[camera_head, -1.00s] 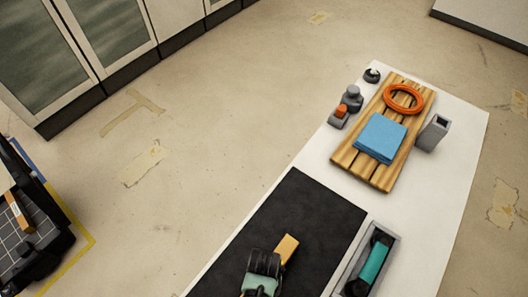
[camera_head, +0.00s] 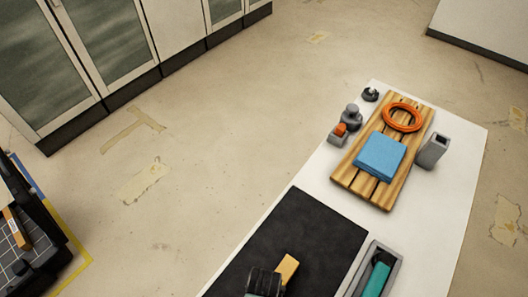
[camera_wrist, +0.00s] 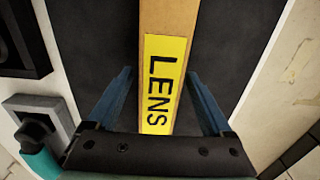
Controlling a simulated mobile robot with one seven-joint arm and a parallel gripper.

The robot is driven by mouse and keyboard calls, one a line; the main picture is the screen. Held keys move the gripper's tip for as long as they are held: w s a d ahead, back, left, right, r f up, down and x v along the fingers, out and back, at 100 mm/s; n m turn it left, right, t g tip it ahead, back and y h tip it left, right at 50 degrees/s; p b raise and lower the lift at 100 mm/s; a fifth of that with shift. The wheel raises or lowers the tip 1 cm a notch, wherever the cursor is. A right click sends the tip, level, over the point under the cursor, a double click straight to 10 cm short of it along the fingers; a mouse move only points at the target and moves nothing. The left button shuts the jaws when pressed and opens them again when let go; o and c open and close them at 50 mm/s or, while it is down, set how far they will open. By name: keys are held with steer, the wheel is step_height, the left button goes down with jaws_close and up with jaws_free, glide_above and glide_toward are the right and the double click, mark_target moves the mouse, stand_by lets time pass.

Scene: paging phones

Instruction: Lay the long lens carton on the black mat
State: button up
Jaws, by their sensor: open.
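The long lens carton (camera_wrist: 166,20) is a tan box with a yellow label reading LENS. In the wrist view it runs lengthwise between my fingers, flat against the black mat (camera_wrist: 95,35). In the head view only its tan end (camera_head: 288,267) shows, over the dark mat (camera_head: 305,235). My gripper (camera_wrist: 159,76) is open around the carton. A gap shows beside the left finger; the right finger is very close to the carton's edge, and I cannot tell whether it touches. In the head view my gripper hides the carton's near part.
A grey tray (camera_head: 391,257) with a teal-handled tool (camera_head: 377,279) stands right of the mat. Behind, a slatted wooden board (camera_head: 350,181) bears a blue cloth (camera_head: 380,155) and an orange ring (camera_head: 402,117). A grey holder (camera_head: 433,151) stands beside it. Open floor (camera_head: 220,160) lies left.

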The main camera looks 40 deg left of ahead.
step_height(320, 180, up, 10)
steer(key=shift+r, duration=0.2)
